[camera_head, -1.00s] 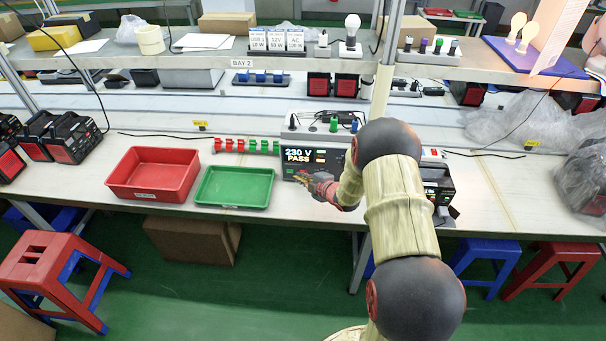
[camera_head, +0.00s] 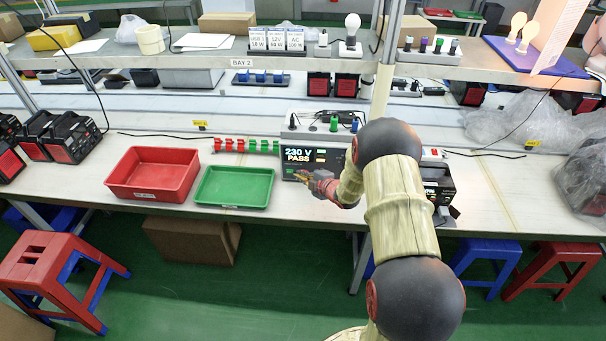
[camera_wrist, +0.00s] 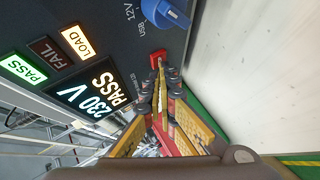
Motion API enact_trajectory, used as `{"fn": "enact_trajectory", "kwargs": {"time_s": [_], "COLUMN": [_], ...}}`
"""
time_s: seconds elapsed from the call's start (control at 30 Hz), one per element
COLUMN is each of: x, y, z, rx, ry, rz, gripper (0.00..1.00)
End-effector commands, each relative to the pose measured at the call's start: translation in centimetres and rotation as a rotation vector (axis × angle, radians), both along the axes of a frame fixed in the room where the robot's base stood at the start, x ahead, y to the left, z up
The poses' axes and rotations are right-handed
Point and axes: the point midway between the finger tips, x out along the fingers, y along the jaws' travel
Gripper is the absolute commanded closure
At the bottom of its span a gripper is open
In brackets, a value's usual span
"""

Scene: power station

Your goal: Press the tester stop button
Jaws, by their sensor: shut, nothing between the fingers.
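The tester (camera_head: 322,133) is a dark-fronted box on the bench whose display (camera_wrist: 92,94) reads "230 V PASS". In the wrist view, a small red button (camera_wrist: 157,56) sits on its front panel, beside a blue knob (camera_wrist: 166,13). My gripper (camera_head: 302,174) is in front of the tester's lower front. In the wrist view, my gripper (camera_wrist: 160,70) is shut and empty, with its fingertips at the red button. I cannot tell whether they touch it. The green PASS lamp (camera_wrist: 24,68) and LOAD lamp (camera_wrist: 77,41) are lit; the FAIL lamp (camera_wrist: 50,53) is dark.
A green tray (camera_head: 234,203) and a red tray (camera_head: 128,192) lie left of the tester. A black device (camera_head: 438,183) stands to its right, partly behind my arm. A shelf (camera_head: 215,60) runs above the bench. Stools stand below at both sides.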

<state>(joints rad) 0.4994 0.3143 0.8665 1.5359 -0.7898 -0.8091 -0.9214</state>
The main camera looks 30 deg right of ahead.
Motion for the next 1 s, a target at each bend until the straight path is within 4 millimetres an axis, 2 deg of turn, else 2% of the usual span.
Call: {"fn": "enact_trajectory", "kwargs": {"time_s": [0.37,1.0], "x": [0.1,-0.9], "y": [-0.1,0.6], "z": [0.0,0.0], "rx": [0.000,0.001], "ry": [0.000,0.000], "rz": [0.000,0.000], "gripper": [1.00,1.00]}}
